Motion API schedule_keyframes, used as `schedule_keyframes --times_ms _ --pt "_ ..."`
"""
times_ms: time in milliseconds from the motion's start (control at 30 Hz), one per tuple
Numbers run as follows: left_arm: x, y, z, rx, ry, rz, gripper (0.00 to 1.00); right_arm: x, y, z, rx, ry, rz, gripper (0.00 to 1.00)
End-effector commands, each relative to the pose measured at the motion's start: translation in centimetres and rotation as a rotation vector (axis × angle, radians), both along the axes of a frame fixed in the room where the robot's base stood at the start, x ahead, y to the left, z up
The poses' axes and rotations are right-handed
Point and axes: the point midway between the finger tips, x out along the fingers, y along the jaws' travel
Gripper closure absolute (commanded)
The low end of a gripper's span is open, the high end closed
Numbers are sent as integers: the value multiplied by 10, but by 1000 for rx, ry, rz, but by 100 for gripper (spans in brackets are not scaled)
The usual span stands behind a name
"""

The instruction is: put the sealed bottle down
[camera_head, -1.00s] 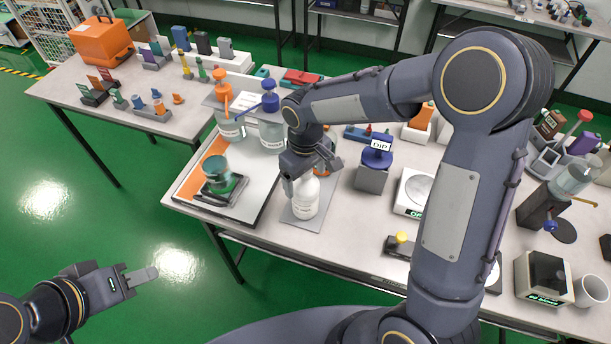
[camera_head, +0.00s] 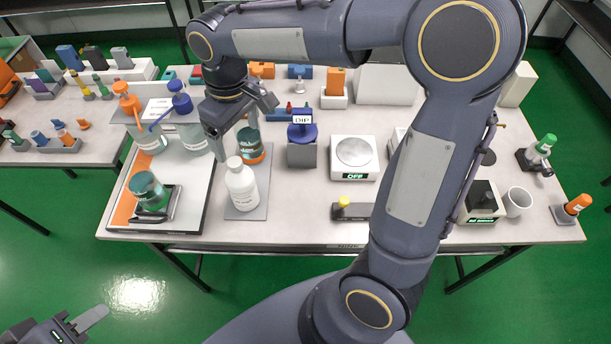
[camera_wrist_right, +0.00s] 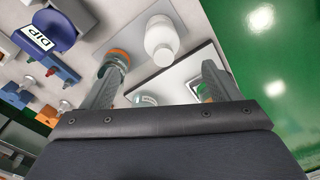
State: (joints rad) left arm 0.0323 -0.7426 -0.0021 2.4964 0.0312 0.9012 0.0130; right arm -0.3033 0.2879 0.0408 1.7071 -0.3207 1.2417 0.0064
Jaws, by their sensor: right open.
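The sealed bottle, a white capped bottle with a label (camera_head: 241,187), stands upright on a grey mat (camera_head: 252,212) near the table's front edge. My right gripper (camera_head: 236,135) is open and empty, above and behind the bottle in the head view.
Left of the mat, a tray (camera_head: 190,215) holds a teal jar (camera_head: 149,190) on a black device. Bottles with orange and blue tops stand behind. An orange-based teal jar (camera_head: 250,145) is close behind the bottle. A DIP block (camera_head: 302,152) and scale (camera_head: 354,158) stand right.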

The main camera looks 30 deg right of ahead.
Motion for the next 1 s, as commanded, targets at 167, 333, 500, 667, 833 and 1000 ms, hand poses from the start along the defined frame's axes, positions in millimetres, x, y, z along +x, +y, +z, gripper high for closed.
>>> schedule_keyframes --times_ms 167,333,500,667,833,1000 --pt "0 0 0 0 0 0 64 -64 -47 19 143 -93 -181 17" --pt "0 0 0 0 0 0 64 -131 -68 14 285 -204 -373 17" --pt "0 0 0 0 0 0 64 -173 -69 -1 383 -295 -515 17" --pt "0 0 0 0 0 0 64 -188 -66 -10 424 -339 -576 17" --pt "0 0 0 0 0 0 64 -191 -65 -12 430 -345 -586 17" --pt "0 0 0 0 0 0 64 -190 -66 -12 430 -344 -584 17"
